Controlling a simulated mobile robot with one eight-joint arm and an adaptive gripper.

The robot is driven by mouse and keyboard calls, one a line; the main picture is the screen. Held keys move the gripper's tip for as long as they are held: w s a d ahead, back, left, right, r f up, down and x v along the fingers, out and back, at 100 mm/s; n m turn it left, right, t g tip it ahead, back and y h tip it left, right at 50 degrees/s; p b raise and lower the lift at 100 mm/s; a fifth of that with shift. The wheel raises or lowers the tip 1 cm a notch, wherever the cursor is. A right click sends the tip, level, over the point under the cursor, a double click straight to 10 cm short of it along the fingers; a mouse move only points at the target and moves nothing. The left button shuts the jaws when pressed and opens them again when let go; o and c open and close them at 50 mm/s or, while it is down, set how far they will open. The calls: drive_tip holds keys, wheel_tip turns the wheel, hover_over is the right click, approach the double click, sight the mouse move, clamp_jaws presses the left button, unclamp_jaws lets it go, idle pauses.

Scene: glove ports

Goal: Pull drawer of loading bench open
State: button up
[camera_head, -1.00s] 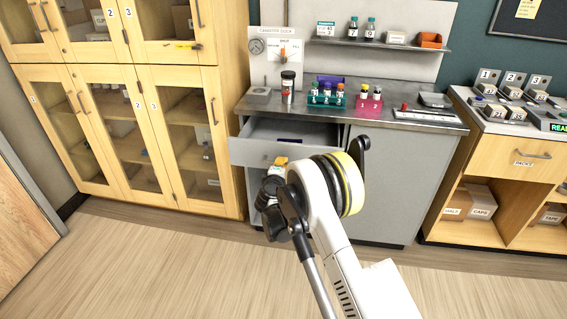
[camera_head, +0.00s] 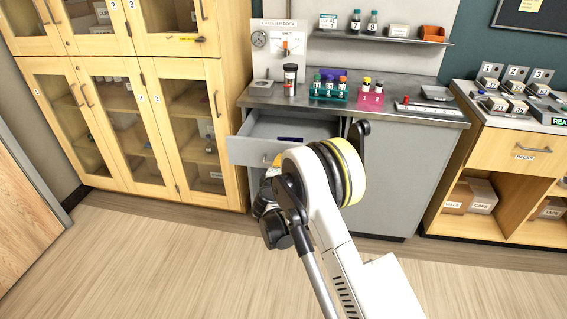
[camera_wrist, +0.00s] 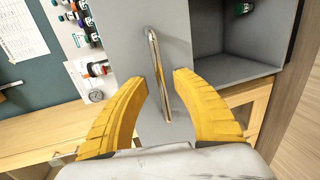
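The loading bench (camera_head: 395,112) has a grey drawer (camera_head: 247,150) that stands open, with its inside showing in the head view. A dark blue item (camera_head: 290,139) lies in the drawer. In the wrist view the drawer's bar handle (camera_wrist: 154,52) runs between the yellow fingers of my gripper (camera_wrist: 161,77). The fingers are apart, with a visible gap on each side of the handle. In the head view my gripper (camera_head: 276,160) is at the drawer front, mostly hidden behind my arm.
An open compartment (camera_wrist: 235,68) with a bottle lies below the drawer. Vial racks (camera_head: 328,92) and a dark-capped canister (camera_head: 290,80) stand on the bench. Wooden cabinets (camera_head: 160,62) adjoin at left. A wooden packs bench (camera_head: 492,150) stands right. Floor in front is clear.

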drive_tip(key=v, duration=1)
drive_tip(key=s+d+r+m+g, duration=0.6)
drive_tip(key=s+d+r, duration=0.4)
drive_tip(key=d+r, duration=0.4)
drive_tip(key=s+d+r+m+g+y, duration=0.1)
drive_tip(key=s+m+y, duration=0.3)
drive_tip(key=s, duration=2.4)
drive_tip(key=r+m+g, duration=0.1)
drive_tip(key=m, duration=0.4)
drive_tip(key=shift+d, duration=0.2)
